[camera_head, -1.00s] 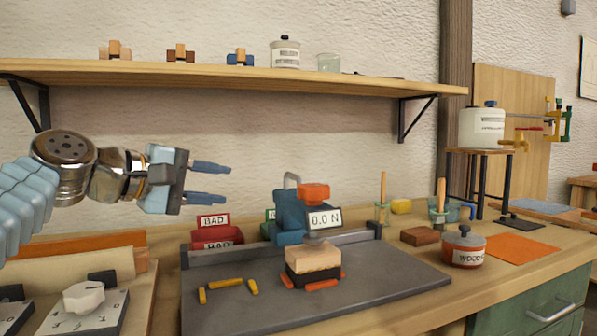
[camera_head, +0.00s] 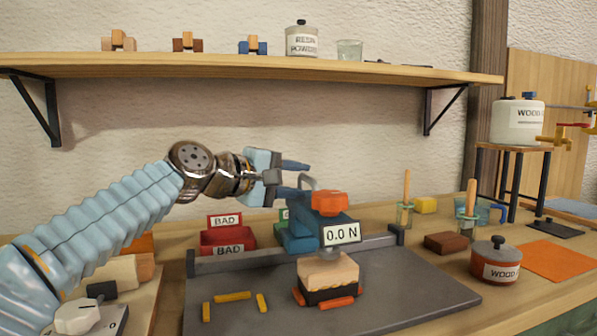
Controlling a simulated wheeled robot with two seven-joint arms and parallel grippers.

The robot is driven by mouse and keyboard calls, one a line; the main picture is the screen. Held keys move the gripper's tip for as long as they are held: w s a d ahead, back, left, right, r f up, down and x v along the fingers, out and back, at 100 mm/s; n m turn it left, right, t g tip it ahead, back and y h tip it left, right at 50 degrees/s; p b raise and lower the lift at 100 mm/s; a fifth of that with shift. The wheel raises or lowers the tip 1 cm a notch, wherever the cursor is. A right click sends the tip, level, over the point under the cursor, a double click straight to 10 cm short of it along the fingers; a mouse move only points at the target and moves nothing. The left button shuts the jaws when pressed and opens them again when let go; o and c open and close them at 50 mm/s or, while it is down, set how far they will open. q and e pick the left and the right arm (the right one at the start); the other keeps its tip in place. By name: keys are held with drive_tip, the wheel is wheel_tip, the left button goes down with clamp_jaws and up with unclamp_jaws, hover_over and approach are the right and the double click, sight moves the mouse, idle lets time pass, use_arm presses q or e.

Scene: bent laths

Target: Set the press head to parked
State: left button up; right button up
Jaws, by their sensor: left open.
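The press has a blue body (camera_head: 297,236), an orange head (camera_head: 329,202) and a white display (camera_head: 341,234) reading 0.0 N. My right gripper is not in view.
Yellow pieces (camera_head: 233,296) lie on the mat. A lidded pot (camera_head: 496,262), a brown block (camera_head: 446,243) and brush jars stand to the right. A shelf (camera_head: 250,68) runs above. A knob box (camera_head: 90,315) is front left.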

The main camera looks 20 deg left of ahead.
use_arm(q)
drive_tip(key=shift+w+d+f, duration=0.1)
drive_tip(key=shift+w+d, duration=0.25)
drive_tip(key=shift+w, duration=0.1)
clamp_jaws()
